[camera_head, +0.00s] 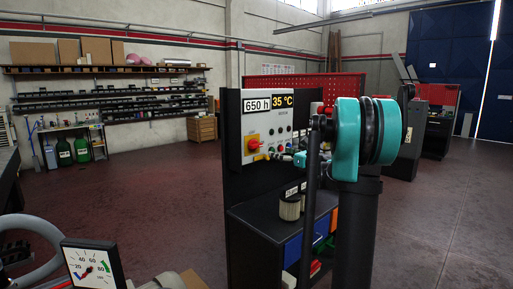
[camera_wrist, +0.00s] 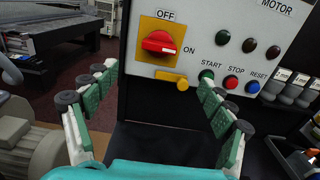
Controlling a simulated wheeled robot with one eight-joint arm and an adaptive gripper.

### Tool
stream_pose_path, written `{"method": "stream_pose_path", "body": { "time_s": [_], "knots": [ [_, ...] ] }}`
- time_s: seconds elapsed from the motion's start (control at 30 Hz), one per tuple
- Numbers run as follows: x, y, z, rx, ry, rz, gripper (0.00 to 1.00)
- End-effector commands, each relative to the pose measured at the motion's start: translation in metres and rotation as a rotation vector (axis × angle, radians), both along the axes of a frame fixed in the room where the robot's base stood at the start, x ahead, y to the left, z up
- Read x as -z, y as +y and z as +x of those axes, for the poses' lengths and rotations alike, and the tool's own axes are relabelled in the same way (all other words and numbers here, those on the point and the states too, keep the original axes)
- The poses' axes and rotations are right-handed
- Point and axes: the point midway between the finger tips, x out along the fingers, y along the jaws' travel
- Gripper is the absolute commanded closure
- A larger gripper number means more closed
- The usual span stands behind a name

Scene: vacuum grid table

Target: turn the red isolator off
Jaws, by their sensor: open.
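The red isolator (camera_wrist: 158,42) is a rotary knob on a yellow plate (camera_wrist: 146,24) on the panel. OFF is printed above it and ON to its right. Its grip bar lies roughly sideways, in line with ON. A small yellow tab (camera_wrist: 173,79) sits just below the plate. In the head view the red isolator (camera_head: 254,145) shows at the panel's lower left. My gripper (camera_wrist: 155,78) is open and empty in the wrist view. Its two green-padded fingers stand wide apart, on either side of and below the knob, not visibly touching it.
Green, red and blue buttons (camera_wrist: 231,82) and dark lamps sit right of the isolator. Grey modules (camera_wrist: 290,88) are further right. A grey motor (camera_wrist: 30,140) lies at lower left. A dark shelf (camera_head: 262,215) with a filter (camera_head: 290,208) stands below the panel.

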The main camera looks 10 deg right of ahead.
Motion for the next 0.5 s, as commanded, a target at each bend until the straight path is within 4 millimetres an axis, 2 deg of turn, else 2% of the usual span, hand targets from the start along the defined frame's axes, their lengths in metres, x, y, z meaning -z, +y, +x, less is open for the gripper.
{"method": "stream_pose_path", "body": {
  "time_s": [0.5],
  "knots": [
    [0.001, 0.062, 0.082, -0.003, -0.001, -0.004, 0.17]
  ]
}}
